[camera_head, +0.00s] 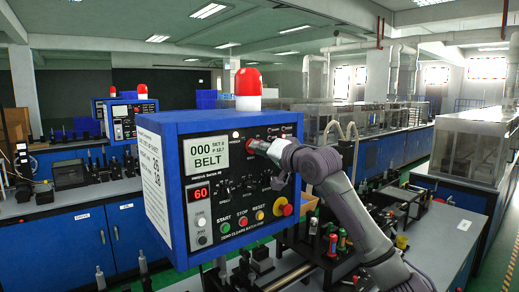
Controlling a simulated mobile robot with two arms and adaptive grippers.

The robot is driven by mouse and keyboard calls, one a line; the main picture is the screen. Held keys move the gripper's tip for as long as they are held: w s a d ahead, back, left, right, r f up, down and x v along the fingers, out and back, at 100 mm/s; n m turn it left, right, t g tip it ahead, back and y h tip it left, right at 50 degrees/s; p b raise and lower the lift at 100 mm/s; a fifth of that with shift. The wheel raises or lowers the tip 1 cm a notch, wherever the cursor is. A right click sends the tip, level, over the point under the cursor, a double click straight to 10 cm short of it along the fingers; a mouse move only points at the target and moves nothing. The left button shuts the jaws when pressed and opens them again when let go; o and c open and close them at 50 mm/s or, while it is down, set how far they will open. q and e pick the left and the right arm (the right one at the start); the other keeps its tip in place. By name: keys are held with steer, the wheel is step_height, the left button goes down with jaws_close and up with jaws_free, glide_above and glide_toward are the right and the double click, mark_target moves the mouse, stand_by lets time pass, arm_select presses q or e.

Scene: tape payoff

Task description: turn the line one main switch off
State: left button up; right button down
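A blue control box (160,200) with a dark front panel stands in the middle of the head view. Its screen (208,152) reads "000 BELT", and a red display (198,193) below reads 60. My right gripper (262,147) reaches in from the right, with its tip at the upper right of the panel. A small red part shows at the tip; I cannot tell whether it is the main switch's knob. The fingers are too small and hidden to tell open from shut. The arm covers part of the panel's right side. My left gripper is out of view.
Start (226,227), stop (243,222) and reset (259,215) buttons line the panel's lower edge, with a red emergency stop (287,210) at right. A red-and-white beacon (248,88) tops the box. Benches with machines (483,141) stand behind.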

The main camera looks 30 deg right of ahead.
steer(key=shift+r, duration=0.1)
stand_by(0.3)
steer(key=shift+n+p, duration=5.65)
steer(key=shift+n, duration=3.25)
steer(key=c, duration=1.2)
jaws_free()
